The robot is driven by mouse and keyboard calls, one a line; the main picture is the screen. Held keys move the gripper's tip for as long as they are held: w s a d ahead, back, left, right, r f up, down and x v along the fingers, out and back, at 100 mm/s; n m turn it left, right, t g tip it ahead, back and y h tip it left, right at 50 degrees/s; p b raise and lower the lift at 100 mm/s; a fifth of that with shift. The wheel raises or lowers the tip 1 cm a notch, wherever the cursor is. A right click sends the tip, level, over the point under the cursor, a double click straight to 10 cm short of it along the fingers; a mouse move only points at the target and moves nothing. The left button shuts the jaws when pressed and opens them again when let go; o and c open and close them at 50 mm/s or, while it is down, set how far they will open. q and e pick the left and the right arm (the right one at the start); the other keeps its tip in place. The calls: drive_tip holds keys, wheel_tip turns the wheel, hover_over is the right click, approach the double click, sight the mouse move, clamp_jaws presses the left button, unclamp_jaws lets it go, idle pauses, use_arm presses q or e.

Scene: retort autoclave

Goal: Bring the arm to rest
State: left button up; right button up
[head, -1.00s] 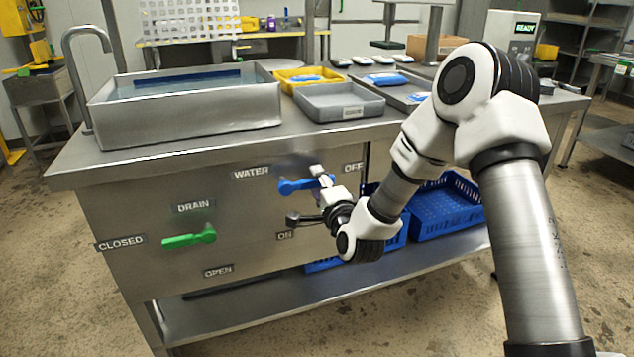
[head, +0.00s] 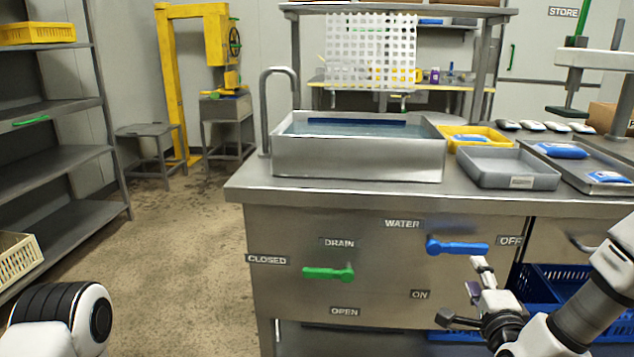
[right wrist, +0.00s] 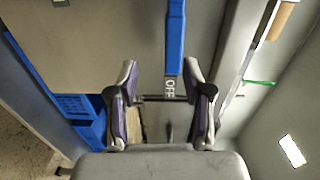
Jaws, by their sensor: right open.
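My right gripper (head: 462,293) is open and empty in front of the sink cabinet, below and apart from the blue WATER handle (head: 457,246). In the right wrist view its two fingers (right wrist: 160,98) stand apart, with the blue handle (right wrist: 175,40) and the OFF label beyond them. The blue handle lies level and points toward OFF.
The steel sink (head: 358,158) holding water stands on the counter. A grey tray (head: 507,181) and a yellow tray (head: 494,132) sit to its right. Blue crates (head: 541,283) stand below the counter, near my right arm. A shelf rack (head: 60,165) is at left; floor between is clear.

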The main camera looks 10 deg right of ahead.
drive_tip(key=s+a+f+n+g+y, duration=0.1)
drive_tip(key=s+a+f+n+g, duration=0.3)
drive_tip(key=f, duration=0.6)
drive_tip(key=s+a+f+n+g+y, duration=0.25)
drive_tip(key=s+f, duration=0.25)
drive_tip(key=f, duration=0.4)
drive_tip(key=s+a+f+n+g, duration=0.25)
drive_tip(key=s+a+f, duration=0.2)
drive_tip(key=f, duration=0.55)
drive_tip(key=s+a+f+n+g, duration=0.1)
drive_tip(key=s+f+n+g, duration=0.4)
drive_tip(key=s, duration=0.4)
drive_tip(key=s+a+f+n+g, duration=0.1)
drive_tip(key=s+f+n+g, duration=0.15)
drive_tip(key=s+n, duration=0.5)
wheel_tip(320, 180, up, 29)
drive_tip(key=m+p, duration=0.1)
drive_tip(key=p, duration=2.7)
drive_tip(key=shift+s+d+f+g, duration=0.15)
drive_tip(key=shift+s+g, duration=0.15)
drive_tip(key=shift+g, duration=0.05)
drive_tip(key=shift+m+y, duration=0.25)
